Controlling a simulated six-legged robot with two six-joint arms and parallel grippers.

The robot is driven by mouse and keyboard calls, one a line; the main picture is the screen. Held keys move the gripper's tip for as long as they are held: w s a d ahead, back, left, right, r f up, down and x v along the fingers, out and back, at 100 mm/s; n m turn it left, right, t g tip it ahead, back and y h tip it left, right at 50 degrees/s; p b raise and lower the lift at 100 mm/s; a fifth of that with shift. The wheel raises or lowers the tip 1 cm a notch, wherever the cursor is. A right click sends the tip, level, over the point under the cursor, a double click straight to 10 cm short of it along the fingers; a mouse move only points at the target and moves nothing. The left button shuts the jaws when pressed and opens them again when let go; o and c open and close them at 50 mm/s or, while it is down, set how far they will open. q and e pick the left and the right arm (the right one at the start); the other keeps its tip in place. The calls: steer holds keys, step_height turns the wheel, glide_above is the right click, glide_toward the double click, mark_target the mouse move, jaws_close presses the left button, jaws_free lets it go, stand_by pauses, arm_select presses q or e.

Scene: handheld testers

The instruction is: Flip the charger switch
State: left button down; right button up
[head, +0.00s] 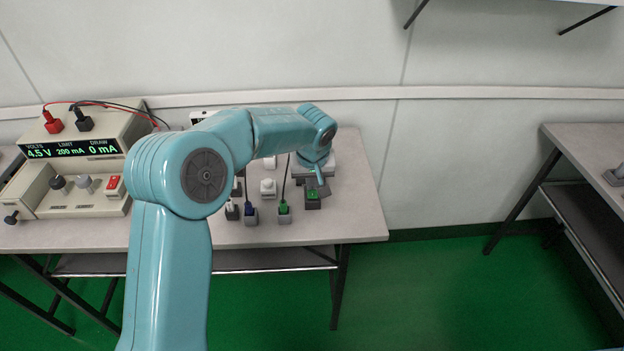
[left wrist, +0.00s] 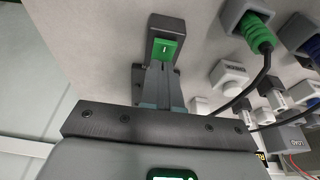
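A green rocker switch (head: 312,194) sits on a small dark box (head: 312,204) near the right end of the bench. It also shows in the left wrist view (left wrist: 165,49), with a pale mark on it. My left gripper (head: 319,175) points down just behind the switch. In the left wrist view its two fingers (left wrist: 164,68) lie together with nothing seen between them. Their tips are right at the near edge of the green rocker; I cannot tell whether they touch it. My right gripper is in neither view.
Several plugs, including a green one (head: 284,208) and a blue one (head: 250,212), stand with cords left of the switch. A white button block (head: 268,187) is behind them. A power supply (head: 100,140) stands at the left. The bench's right end (head: 362,215) is clear.

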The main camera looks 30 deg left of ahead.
mark_target(311, 194)
arm_select(q)
steer(key=shift+s+d+f+b, duration=0.25)
steer(key=shift+s+f+b, duration=0.1)
steer(key=shift+s+f, duration=0.3)
steer(key=shift+s+d, duration=0.15)
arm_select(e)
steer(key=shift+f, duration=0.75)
arm_select(q)
steer(key=shift+s, duration=0.1)
steer(key=shift+r, duration=0.1)
step_height(311, 194, up, 5)
steer(key=p, duration=0.2)
steer(key=shift+f+p, duration=0.2)
steer(key=shift+p, duration=0.2)
steer(key=v, duration=1)
steer(key=shift+d, duration=0.2)
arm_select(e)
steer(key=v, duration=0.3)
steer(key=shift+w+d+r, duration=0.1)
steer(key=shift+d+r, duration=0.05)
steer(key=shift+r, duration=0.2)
